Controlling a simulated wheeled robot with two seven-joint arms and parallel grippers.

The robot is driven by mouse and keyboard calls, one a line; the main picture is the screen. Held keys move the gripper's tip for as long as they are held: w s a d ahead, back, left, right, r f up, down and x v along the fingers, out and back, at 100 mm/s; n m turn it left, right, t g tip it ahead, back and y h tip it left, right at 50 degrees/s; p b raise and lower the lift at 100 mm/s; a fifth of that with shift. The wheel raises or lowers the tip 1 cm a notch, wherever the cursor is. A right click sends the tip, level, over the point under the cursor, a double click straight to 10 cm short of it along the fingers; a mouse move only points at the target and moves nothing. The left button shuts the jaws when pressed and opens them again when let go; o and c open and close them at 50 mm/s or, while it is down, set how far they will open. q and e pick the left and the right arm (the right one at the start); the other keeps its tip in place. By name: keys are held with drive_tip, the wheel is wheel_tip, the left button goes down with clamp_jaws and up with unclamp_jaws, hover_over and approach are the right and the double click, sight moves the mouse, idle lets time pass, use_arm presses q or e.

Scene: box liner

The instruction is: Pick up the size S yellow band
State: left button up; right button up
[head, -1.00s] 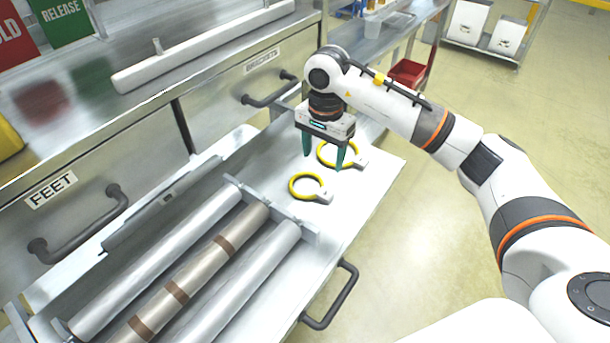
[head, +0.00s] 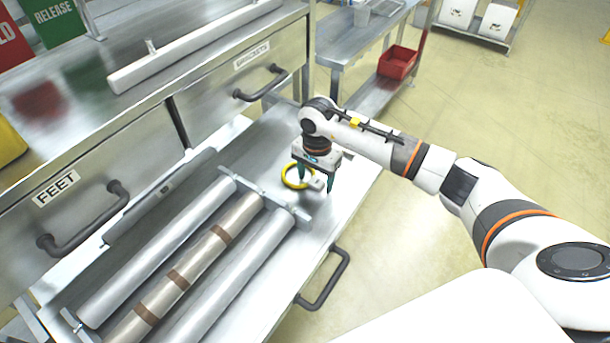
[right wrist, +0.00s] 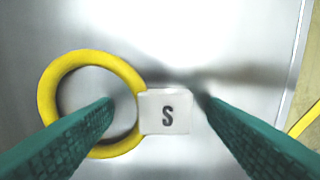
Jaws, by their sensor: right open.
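The size S yellow band (head: 286,181) is a yellow ring with a white tag, lying flat on the metal tray. In the right wrist view the band (right wrist: 49,88) is at left, and its tag (right wrist: 165,112) reads "S". My right gripper (head: 316,187) points down over the band, open. In the right wrist view its fingers (right wrist: 158,102) stand on both sides of the tag; the left finger overlaps the ring's opening. I cannot tell their exact height. The second yellow band seen earlier does not show in the head view now. My left gripper is not in view.
Silver and brown-striped rollers (head: 185,270) lie left of the band. A grey drawer marked FEET (head: 57,187) and a bracket drawer (head: 252,57) stand behind. A dark handle (head: 325,280) is on the tray's front. A red bin (head: 398,62) is farther back.

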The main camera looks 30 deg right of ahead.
drive_tip(key=shift+c, duration=0.5)
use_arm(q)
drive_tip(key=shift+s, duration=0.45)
use_arm(e)
drive_tip(key=c, duration=0.9)
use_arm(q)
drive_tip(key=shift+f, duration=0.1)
use_arm(e)
drive_tip(key=shift+r, duration=0.1)
drive_tip(key=shift+c, duration=0.2)
